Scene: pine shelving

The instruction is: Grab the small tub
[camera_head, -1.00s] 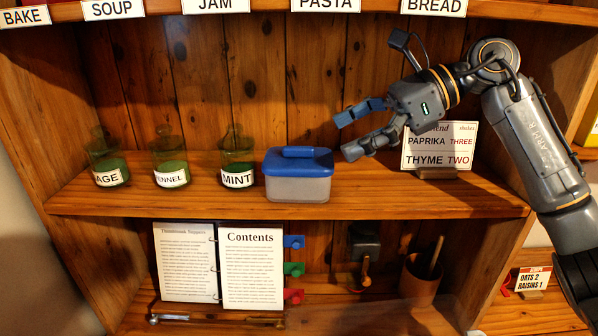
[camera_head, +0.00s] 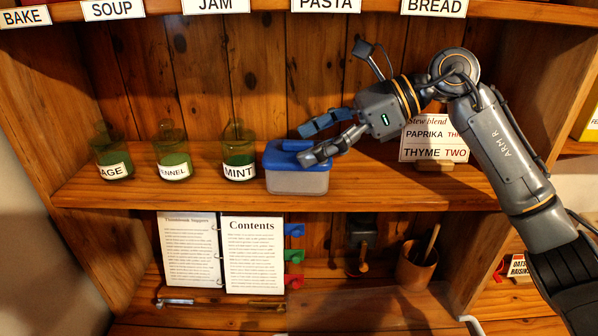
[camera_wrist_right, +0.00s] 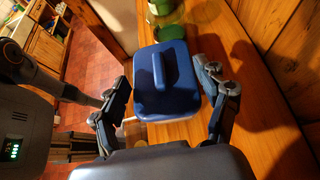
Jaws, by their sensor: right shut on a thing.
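The small tub (camera_head: 296,183) has a grey body and a blue lid with a raised handle. It sits on the middle shelf, right of the MINT jar. My right gripper (camera_head: 307,146) reaches it from the right and is shut on it, one finger behind and one in front, near lid height. In the right wrist view the tub (camera_wrist_right: 178,103) lies between the two fingers of the right gripper (camera_wrist_right: 163,78). Part of the lid is hidden by the front finger in the head view. My left gripper is not in view.
Green-filled jars stand left of the tub, the MINT jar (camera_head: 238,155) closest. A recipe card (camera_head: 425,150) stands behind my right arm. Below are an open book (camera_head: 253,255) and a wooden cup (camera_head: 415,268).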

